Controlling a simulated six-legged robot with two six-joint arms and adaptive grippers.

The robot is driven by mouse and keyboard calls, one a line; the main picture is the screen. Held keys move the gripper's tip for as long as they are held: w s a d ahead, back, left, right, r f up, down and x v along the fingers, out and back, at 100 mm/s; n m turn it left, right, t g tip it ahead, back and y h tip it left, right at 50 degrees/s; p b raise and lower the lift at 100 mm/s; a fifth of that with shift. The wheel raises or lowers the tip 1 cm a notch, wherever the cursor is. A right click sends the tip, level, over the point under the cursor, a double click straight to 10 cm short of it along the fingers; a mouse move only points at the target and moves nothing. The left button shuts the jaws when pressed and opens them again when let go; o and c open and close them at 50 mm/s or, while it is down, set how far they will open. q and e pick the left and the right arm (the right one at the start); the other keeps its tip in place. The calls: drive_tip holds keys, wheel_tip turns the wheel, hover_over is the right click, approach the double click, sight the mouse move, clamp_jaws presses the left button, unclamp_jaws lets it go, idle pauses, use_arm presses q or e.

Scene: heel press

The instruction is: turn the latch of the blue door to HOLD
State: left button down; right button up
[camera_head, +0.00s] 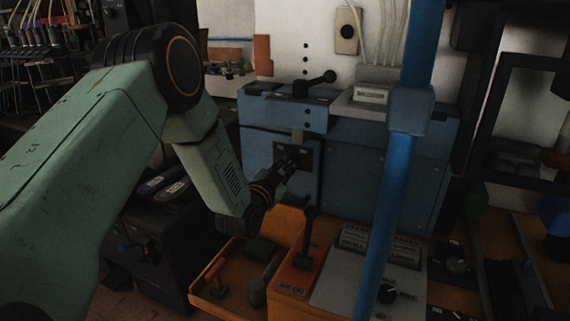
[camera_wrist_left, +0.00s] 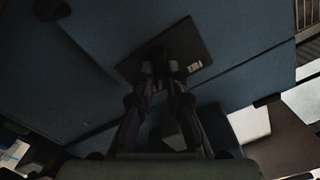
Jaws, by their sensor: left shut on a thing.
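The blue door (camera_head: 260,151) is on the front of a blue-grey machine body in the middle of the head view. Its latch sits on a small dark plate (camera_head: 306,156), which shows tilted in the left wrist view (camera_wrist_left: 192,36). My left gripper (camera_head: 287,164) reaches in from the left and is shut on the latch. In the left wrist view its fingertips (camera_wrist_left: 161,72) meet over the plate and hide most of the latch. A small pale label (camera_wrist_left: 194,66) shows beside the fingers, too small to read. My right gripper is in neither view.
A blue post (camera_head: 385,200) stands in front of the machine, right of the door. Below the door, an upright black lever (camera_head: 307,235) rises from an orange base beside a grey control box (camera_head: 345,290). A black-knobbed handle (camera_head: 315,83) is on top of the machine.

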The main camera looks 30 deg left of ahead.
use_arm(q)
drive_tip(key=shift+s+f+m+p, duration=0.1)
drive_tip(key=shift+m+p, duration=0.1)
drive_tip(key=shift+m, duration=0.35)
drive_tip(key=shift+f+m+p, duration=0.1)
drive_tip(key=shift+m+p, duration=0.05)
drive_tip(key=shift+m, duration=0.4)
drive_tip(key=c, duration=1.4)
unclamp_jaws()
drive_tip(key=shift+r, duration=0.15)
drive_tip(key=s, duration=1.1)
drive_tip(key=shift+s+d, duration=0.3)
drive_tip(key=shift+s, duration=0.1)
